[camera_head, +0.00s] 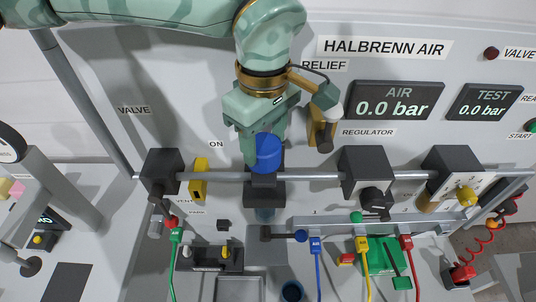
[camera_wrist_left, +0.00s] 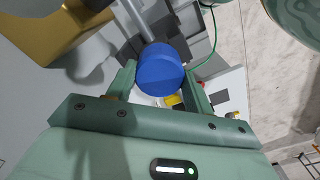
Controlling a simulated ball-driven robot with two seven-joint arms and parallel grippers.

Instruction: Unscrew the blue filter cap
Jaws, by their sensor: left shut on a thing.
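The blue filter cap (camera_head: 266,153) is a round blue cylinder at the black filter block (camera_head: 264,196) on the horizontal pipe. My left gripper (camera_head: 264,148) reaches down from above and is shut on the cap, a finger on either side. In the left wrist view the cap (camera_wrist_left: 160,70) sits between the two green fingers of my left gripper (camera_wrist_left: 160,82). The cap's underside is hidden, so I cannot tell whether it still touches the block. My right gripper is not in view.
A yellow relief part (camera_head: 321,132) stands close right of my gripper. The regulator block (camera_head: 365,170) and the valve block (camera_head: 162,172) sit on the same pipe (camera_head: 320,176). The air display (camera_head: 395,102) reads 0.0 bar. Coloured hoses hang below.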

